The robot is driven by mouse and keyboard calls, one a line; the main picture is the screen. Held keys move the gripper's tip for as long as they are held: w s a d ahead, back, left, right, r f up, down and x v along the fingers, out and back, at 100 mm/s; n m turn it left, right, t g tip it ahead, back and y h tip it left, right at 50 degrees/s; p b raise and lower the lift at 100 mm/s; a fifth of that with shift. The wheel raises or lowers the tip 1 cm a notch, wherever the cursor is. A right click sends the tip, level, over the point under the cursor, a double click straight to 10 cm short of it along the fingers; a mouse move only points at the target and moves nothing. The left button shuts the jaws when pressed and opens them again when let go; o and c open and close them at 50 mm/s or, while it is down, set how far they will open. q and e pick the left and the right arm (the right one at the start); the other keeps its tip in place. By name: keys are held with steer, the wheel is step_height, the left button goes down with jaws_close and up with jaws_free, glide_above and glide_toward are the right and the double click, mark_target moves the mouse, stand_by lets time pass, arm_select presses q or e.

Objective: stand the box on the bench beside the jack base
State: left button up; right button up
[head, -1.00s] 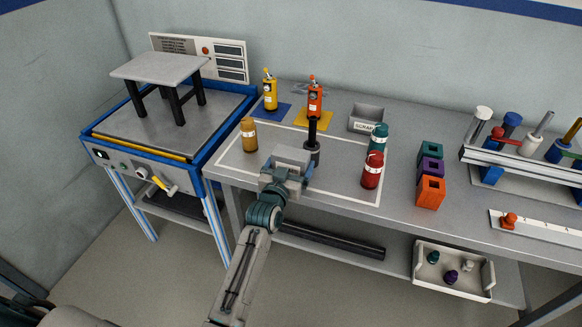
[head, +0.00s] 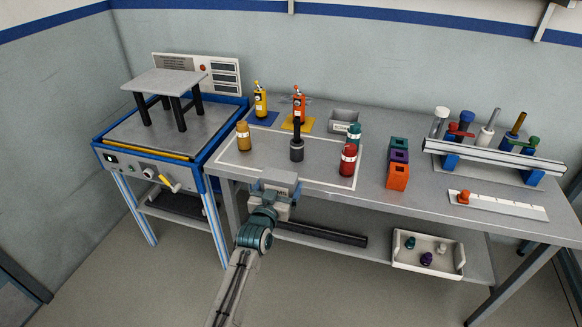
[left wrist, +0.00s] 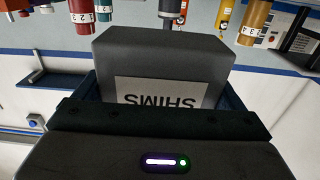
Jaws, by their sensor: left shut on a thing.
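My left gripper (head: 279,190) is shut on a grey box (head: 281,178), held near the front edge of the bench (head: 345,206). In the left wrist view the dark grey box (left wrist: 165,62) fills the middle, and its pale label reads SHIMS upside down. The fingers show at the box's sides; their tips are hidden. The box and this base are apart in the head view. My right gripper is not in view.
Stacked-looking coloured blocks (head: 398,176) are farther right. A SCRAP bin (head: 345,121) is behind. Bare bench shows around the dark base within the outline.

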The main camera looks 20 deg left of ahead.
arm_select(q)
steer(key=shift+s, duration=0.2)
steer(key=s, duration=0.3)
steer(key=shift+d+f, duration=0.2)
steer(key=shift+d, duration=0.1)
glide_toward(279, 194)
steer(key=s+r, duration=0.6)
steer(key=s, duration=0.6)
steer(key=shift+w+f, duration=0.2)
steer(key=shift+w, duration=0.05)
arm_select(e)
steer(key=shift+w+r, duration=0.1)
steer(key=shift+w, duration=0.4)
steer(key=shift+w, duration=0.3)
